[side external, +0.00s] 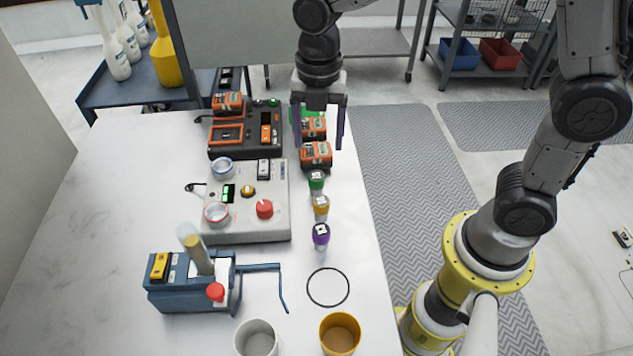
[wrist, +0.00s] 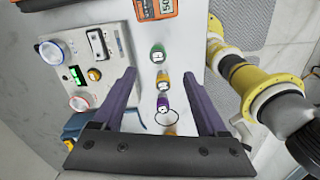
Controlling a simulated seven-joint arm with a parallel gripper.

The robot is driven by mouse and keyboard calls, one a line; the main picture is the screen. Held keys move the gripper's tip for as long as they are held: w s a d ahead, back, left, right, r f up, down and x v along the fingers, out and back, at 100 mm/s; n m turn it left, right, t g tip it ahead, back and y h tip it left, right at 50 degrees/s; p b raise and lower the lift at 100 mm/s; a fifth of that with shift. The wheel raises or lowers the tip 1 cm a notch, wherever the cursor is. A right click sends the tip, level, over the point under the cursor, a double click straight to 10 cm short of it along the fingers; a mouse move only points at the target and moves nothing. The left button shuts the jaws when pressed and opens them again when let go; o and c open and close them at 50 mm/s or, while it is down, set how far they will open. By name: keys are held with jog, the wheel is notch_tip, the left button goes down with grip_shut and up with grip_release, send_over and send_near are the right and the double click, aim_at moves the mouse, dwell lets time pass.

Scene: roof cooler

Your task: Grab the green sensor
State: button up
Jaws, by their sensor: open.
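The green sensor (side external: 316,181), a small upright cylinder with a marked pale top, stands on the white table near its right edge. It also shows in the wrist view (wrist: 157,55), just past the fingertips and between their lines. A yellow one (side external: 320,207) and a purple one (side external: 321,235) stand in a row with it, nearer the camera. My gripper (side external: 318,142) is open and empty, pointing down above the orange meters (side external: 316,155), behind the green sensor in the side view. It is apart from the sensor. Its purple fingers (wrist: 159,76) are spread wide.
A grey control box (side external: 265,225) with knobs stands left of the sensors, and a dark tester (side external: 225,150) behind it. A blue device (side external: 190,295), a black ring (side external: 328,305), a white cup (side external: 256,342) and a yellow cup (side external: 340,338) are nearer the camera.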

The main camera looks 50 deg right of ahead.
aim_at(316, 176)
notch_tip(316, 176, down, 6)
jog(key=shift+f, duration=0.25)
jog(key=shift+w+a+f, duration=0.1)
jog(key=shift+a+f, duration=0.05)
jog(key=shift+f, duration=2.55)
grip_shut()
